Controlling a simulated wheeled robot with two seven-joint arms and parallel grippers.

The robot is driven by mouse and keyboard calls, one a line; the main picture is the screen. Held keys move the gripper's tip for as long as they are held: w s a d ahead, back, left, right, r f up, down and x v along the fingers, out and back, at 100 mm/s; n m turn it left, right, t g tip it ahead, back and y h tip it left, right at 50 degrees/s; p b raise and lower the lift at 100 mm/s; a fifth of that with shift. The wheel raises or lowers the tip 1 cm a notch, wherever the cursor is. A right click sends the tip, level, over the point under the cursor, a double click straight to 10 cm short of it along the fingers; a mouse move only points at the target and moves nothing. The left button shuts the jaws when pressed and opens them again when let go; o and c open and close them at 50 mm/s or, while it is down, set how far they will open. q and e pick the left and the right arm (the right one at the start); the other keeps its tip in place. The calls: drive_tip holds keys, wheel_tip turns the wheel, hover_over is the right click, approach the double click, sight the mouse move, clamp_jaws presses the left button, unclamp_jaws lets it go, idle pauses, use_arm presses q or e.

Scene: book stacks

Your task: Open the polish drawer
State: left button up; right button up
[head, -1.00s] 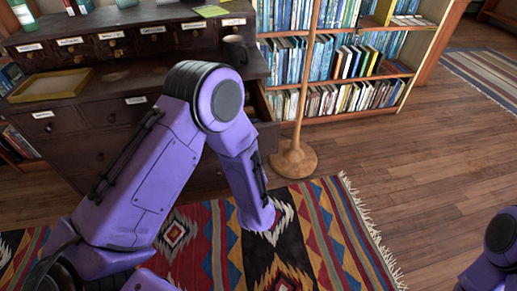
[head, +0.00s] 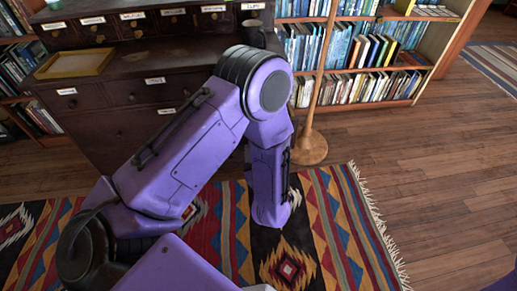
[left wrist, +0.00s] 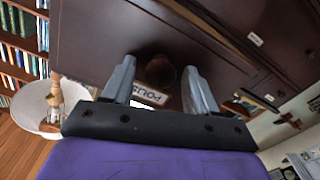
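In the left wrist view a white label reading POLISH (left wrist: 152,95) sits on a dark wooden drawer front. A dark round knob (left wrist: 164,72) shows just above it in the picture. My left gripper (left wrist: 160,68) faces the front with its two grey fingers apart, one on each side of the knob and label. I cannot tell whether the fingers touch the knob. In the head view the dark cabinet (head: 110,140) stands behind my purple left arm, which hides its right part. The polish drawer and my left gripper are hidden there. My right gripper is out of view.
A shallow yellowish tray (head: 75,64) and a dark mug (head: 252,30) are on the cabinet. A wooden pole stand (head: 309,148) is close to the right of my left arm, before a bookcase (head: 355,88). A patterned rug (head: 335,215) covers the floor; bare boards lie right.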

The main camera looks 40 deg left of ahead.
use_arm(q)
drive_tip(key=shift+f, duration=0.1)
drive_tip(key=shift+d, duration=0.25)
drive_tip(key=v, duration=1)
drive_tip(key=shift+s+p, duration=0.15)
drive_tip(key=shift+p, duration=0.15)
